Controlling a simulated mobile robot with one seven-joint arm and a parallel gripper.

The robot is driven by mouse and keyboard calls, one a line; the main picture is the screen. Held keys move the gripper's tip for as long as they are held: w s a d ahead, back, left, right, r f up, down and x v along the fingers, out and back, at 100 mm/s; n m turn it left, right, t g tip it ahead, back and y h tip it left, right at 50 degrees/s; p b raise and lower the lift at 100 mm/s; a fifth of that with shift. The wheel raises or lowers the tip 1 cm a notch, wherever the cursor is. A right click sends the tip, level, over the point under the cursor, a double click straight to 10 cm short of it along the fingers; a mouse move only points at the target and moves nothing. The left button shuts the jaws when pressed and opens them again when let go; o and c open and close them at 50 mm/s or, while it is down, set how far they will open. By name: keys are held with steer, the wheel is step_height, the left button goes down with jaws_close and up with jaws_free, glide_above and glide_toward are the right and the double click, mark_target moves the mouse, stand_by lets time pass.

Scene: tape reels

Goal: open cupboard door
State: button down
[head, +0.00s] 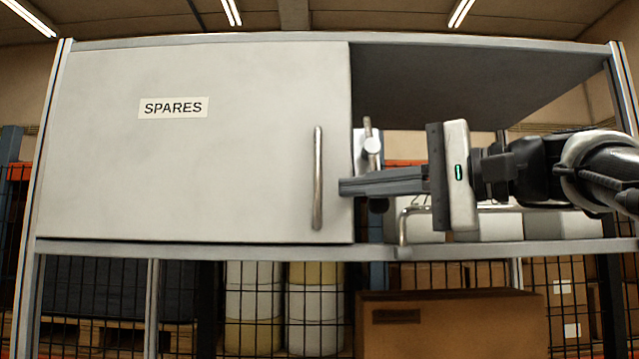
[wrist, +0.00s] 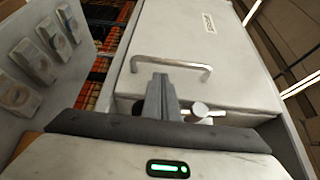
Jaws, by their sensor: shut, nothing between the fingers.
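The cupboard door (head: 200,190) is a pale grey panel labelled SPARES, covering the left part of the cupboard. It looks closed or nearly so; I cannot tell if there is a small gap. Its vertical metal bar handle (head: 318,178) is near the right edge. My gripper (head: 345,187) comes from the right, shut and empty, its fingertips overlapping the door's right edge, just right of the handle. In the wrist view the shut fingers (wrist: 161,82) point at the door (wrist: 190,30), beside the handle (wrist: 170,65). I cannot tell whether they touch the door.
The cupboard's right part is open, with pale boxes (head: 560,225) inside. The metal shelf edge (head: 200,250) runs below the door. A cardboard box (head: 450,325) is underneath. Space before the door's left part looks clear.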

mark_target(305, 192)
steer(key=shift+x, duration=1.7)
steer(key=shift+s, duration=0.15)
